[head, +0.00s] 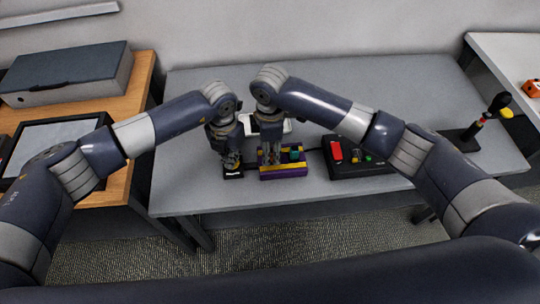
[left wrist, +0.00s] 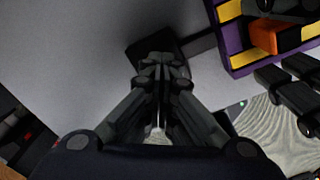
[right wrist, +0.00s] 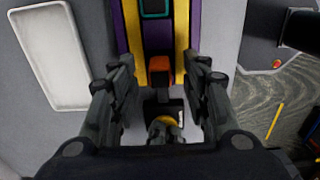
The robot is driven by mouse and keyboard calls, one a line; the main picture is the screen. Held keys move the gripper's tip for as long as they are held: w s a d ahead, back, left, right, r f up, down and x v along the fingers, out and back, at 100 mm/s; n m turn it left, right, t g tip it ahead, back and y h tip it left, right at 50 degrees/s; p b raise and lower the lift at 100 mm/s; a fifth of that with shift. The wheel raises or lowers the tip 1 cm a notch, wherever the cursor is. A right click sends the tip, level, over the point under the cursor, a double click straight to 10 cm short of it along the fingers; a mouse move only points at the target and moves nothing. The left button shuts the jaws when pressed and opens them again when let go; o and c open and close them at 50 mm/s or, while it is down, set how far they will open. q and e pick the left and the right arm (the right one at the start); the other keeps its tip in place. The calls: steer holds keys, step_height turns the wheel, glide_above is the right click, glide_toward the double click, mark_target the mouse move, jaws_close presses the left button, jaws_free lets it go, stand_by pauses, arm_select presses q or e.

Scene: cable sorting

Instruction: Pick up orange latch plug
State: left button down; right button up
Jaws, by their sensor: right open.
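The orange latch plug (right wrist: 160,67) sits on a purple and yellow block (right wrist: 185,42); it also shows in the left wrist view (left wrist: 268,38). My right gripper (right wrist: 160,72) is open, with its fingertips on either side of the plug in the right wrist view and apart from it. In the head view the right gripper hides the plug above the block (head: 292,172). My left gripper (left wrist: 160,66) has its fingers drawn together over a small black piece (left wrist: 144,52) left of the block. Whether it grips that piece is hidden.
A white tray (right wrist: 45,55) lies behind the block. A black box with a red panel (head: 350,170) stands to its right, and a black stand (head: 462,138) farther right. My grippers are close together. The table's left part (head: 185,150) is clear.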

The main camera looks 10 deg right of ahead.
arm_select(q)
steer(key=shift+f, duration=0.1)
arm_select(e)
steer(key=shift+c, duration=0.3)
jaws_close()
step_height(320, 180, up, 10)
stand_by(0.4)
arm_select(q)
step_height(320, 180, up, 9)
stand_by(1.3)
arm_select(e)
steer(key=shift+r, duration=0.1)
